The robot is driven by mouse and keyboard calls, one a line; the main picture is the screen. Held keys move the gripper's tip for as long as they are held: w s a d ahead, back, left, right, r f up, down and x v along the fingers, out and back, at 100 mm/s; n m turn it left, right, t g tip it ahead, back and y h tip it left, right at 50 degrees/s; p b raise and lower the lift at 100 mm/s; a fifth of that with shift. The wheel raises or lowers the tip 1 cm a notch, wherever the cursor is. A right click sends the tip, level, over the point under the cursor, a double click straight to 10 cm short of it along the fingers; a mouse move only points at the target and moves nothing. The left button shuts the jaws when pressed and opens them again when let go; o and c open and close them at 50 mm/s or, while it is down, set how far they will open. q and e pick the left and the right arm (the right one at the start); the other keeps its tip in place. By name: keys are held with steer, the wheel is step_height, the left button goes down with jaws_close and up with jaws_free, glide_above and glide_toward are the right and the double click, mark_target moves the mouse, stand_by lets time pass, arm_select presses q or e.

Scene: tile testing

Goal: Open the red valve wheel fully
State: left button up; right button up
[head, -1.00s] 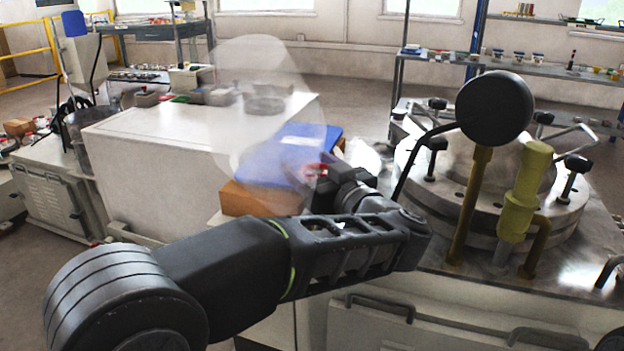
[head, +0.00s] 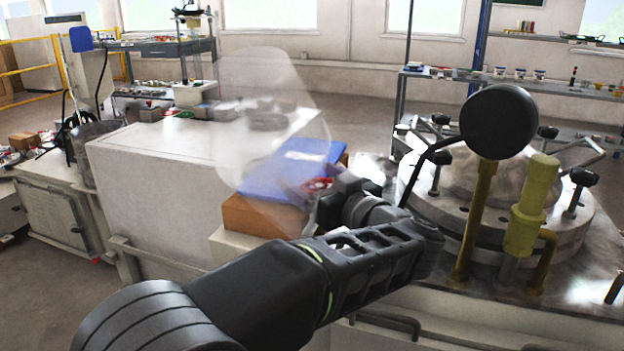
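A small red part (head: 318,184) shows in the head view beside the blue box, at the far end of my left arm. It is mostly hidden, and I cannot tell whether it is the valve wheel. No whole red wheel is visible. My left gripper (head: 328,203) is dark and small in view, right by the red part. Its fingers are hard to make out, so I cannot tell whether it is open or touches the red part. My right gripper is out of view.
On the right, a round black gauge (head: 498,121) and a yellow valve body (head: 529,208) stand by a flanged metal vessel (head: 577,222). A translucent shape covers the centre.

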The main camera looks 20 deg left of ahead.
arm_select(q)
steer(key=shift+d, duration=0.15)
steer(key=p+v, duration=0.3)
steer(key=v, duration=0.4)
steer(key=shift+s+d+f, duration=0.1)
steer(key=shift+s+d, duration=0.05)
steer(key=shift+s, duration=0.1)
